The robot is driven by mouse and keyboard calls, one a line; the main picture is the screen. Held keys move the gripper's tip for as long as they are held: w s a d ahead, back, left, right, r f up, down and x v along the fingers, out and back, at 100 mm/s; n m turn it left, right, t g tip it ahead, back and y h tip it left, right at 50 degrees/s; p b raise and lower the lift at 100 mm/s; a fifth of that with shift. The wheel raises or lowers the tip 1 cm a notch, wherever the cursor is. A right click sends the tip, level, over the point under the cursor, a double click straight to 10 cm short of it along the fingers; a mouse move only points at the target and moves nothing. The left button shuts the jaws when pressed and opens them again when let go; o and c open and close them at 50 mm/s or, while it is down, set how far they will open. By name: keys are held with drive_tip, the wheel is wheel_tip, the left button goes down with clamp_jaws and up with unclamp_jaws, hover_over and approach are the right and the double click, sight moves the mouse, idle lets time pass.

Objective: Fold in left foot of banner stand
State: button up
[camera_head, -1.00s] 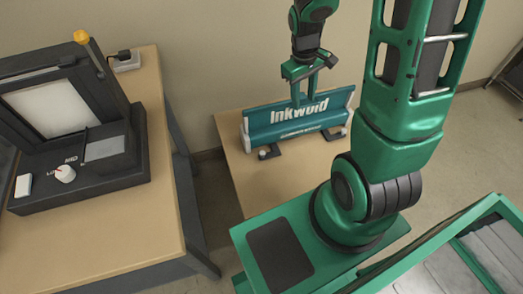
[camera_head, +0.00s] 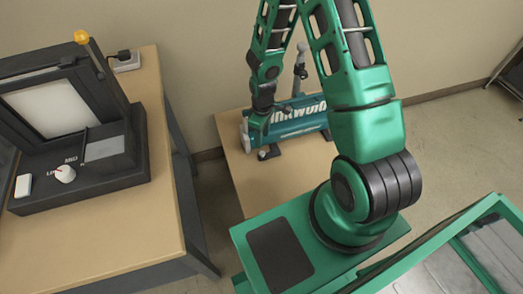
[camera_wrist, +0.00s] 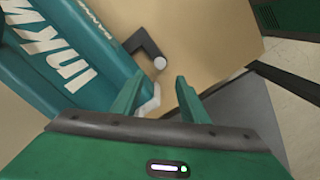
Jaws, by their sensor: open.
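The teal banner stand (camera_head: 305,112) with white lettering lies along the small table; it also shows at the left of the wrist view (camera_wrist: 65,60). Its left foot (camera_head: 270,153) is dark with a white round tip and sticks out from the base toward the front. In the wrist view the foot (camera_wrist: 147,46) lies just beyond my fingertips, its white tip lying between their lines. My gripper (camera_wrist: 158,88) is open and empty, beside the stand's pale end cap (camera_wrist: 150,101). In the head view my gripper (camera_head: 257,132) is at the stand's left end, partly hidden by my arm.
The small wooden table (camera_head: 300,167) has bare room in front of the stand. A grey upright post (camera_head: 301,62) shows behind my arm. A laminator (camera_head: 80,140) stands on a larger table (camera_head: 130,215) at left, across a floor gap.

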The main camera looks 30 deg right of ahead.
sight(262, 153)
wheel_tip(262, 153, down, 10)
drive_tip(key=shift+r, duration=0.25)
idle(0.4)
clamp_jaws()
